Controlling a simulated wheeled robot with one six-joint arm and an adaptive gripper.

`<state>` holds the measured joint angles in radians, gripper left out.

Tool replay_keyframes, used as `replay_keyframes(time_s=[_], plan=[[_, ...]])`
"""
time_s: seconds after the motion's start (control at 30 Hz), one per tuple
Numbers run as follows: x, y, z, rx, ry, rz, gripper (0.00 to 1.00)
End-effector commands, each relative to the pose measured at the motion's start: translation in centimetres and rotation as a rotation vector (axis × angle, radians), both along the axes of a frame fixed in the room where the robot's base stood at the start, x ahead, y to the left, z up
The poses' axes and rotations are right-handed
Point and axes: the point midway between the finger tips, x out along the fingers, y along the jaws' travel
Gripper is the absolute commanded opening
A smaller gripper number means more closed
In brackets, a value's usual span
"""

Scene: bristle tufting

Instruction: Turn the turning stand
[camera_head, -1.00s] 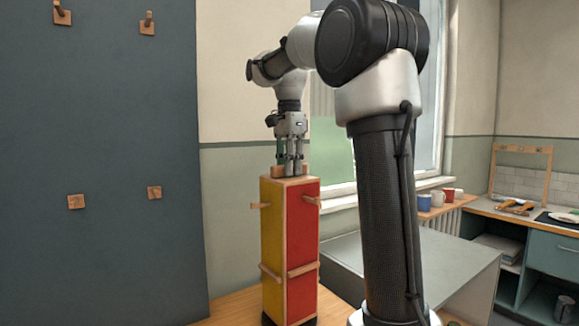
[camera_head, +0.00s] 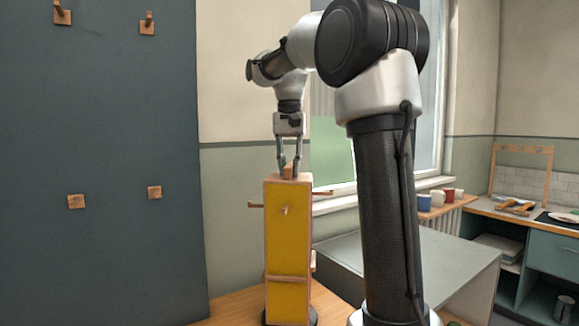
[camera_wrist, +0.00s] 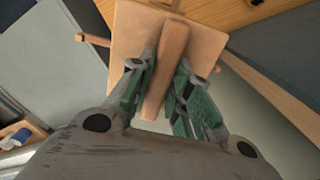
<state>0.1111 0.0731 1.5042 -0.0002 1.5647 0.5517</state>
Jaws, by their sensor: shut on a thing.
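The turning stand (camera_head: 288,240) is a tall upright block on the wooden table, with a yellow face toward the head camera, wooden pegs, a ledge low on the face and a dark round base. A wooden bar handle (camera_wrist: 166,70) stands on its square wooden top, which also shows in the wrist view (camera_wrist: 128,45). My gripper (camera_head: 290,170) points straight down over the top and is shut on the handle, with a finger on each side. In the wrist view my gripper (camera_wrist: 165,90) has its green-padded fingers flanking the bar.
A dark panel (camera_head: 100,240) with wooden pegs stands at the left. A grey table (camera_head: 440,265) is at the right, behind my arm. A counter (camera_head: 540,215) with a wooden frame is at the far right.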

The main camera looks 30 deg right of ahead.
Motion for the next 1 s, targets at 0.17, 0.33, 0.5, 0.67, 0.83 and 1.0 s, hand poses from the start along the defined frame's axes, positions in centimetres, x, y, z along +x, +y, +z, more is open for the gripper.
replay_keyframes(time_s=[0.17,0.33,0.5,0.67,0.83,1.0], plan=[[0.03,0.00,0.08,0.000,-0.002,0.165,0.00],[0.03,0.00,0.09,-0.001,-0.003,0.322,0.00],[0.03,0.00,0.09,-0.001,-0.003,0.459,0.00],[0.02,0.00,0.09,-0.001,-0.003,0.563,0.00],[0.02,0.00,0.09,-0.001,-0.003,0.639,0.00],[0.02,0.00,0.10,-0.002,-0.002,0.681,0.00]])
